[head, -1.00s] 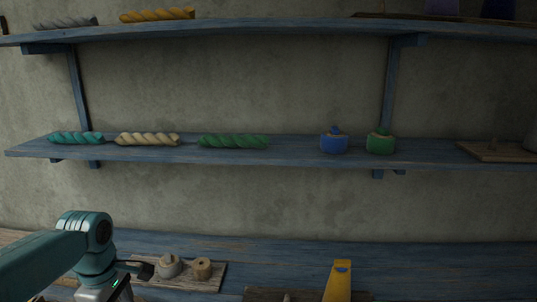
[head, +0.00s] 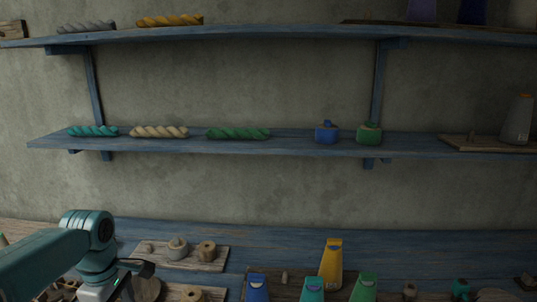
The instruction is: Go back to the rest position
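My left arm comes in from the lower left, and its gripper (head: 143,268) is low in the head view, above the blue bench. A dark finger part shows beside a pale metal body. I cannot tell whether its fingers are apart or closed, and I see nothing clearly held in it. My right gripper is not in view.
The blue bench (head: 380,242) holds a wooden board (head: 213,266) with spools and a yellow bottle-like piece (head: 332,264) among other coloured ones. The middle shelf (head: 290,147) bears twisted skeins, a blue pot (head: 326,132) and a green pot (head: 369,134). The wall between is bare.

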